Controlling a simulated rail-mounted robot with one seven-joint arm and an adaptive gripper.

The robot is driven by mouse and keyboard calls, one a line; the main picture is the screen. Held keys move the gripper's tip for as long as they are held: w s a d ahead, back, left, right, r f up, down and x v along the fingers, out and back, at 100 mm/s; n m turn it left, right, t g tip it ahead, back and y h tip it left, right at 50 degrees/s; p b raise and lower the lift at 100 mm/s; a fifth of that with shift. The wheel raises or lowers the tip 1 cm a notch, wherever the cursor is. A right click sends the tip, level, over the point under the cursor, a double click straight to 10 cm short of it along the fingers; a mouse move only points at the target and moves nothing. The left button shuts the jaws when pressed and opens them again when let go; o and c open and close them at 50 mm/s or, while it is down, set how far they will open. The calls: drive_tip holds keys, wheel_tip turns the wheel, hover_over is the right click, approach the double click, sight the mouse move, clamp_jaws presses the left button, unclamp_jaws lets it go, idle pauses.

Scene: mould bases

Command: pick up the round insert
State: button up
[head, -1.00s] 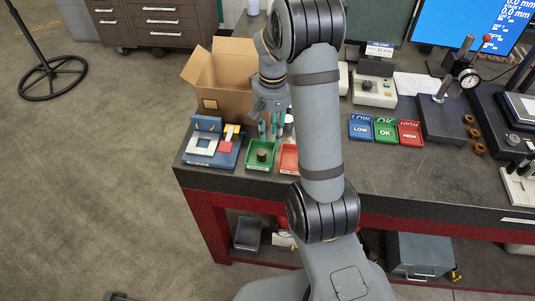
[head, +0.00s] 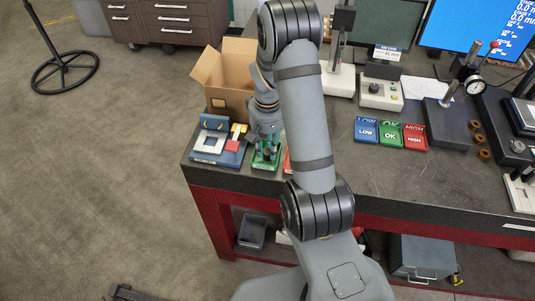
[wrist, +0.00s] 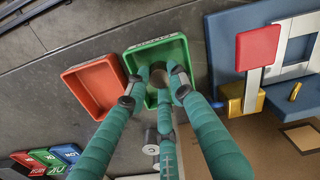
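The round insert (wrist: 158,77), a dark short cylinder, is in the green tray (wrist: 183,50) in the wrist view. My gripper (wrist: 156,76) has teal fingers that reach down into this tray, with their tips spread around the insert. A gap seems to show between tips and insert; contact is hard to make out. In the head view my gripper (head: 266,152) is over the green tray (head: 262,167) and hides the insert.
A red tray (wrist: 95,83) is beside the green one. On its other side is a blue fixture board (head: 226,158) with a red square plate (wrist: 257,45). A grey cylinder (wrist: 151,142) stands near the fingers. An open cardboard box (head: 229,100) is behind.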

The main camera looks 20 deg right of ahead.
clamp_jaws()
drive_tip(key=shift+r, duration=0.2)
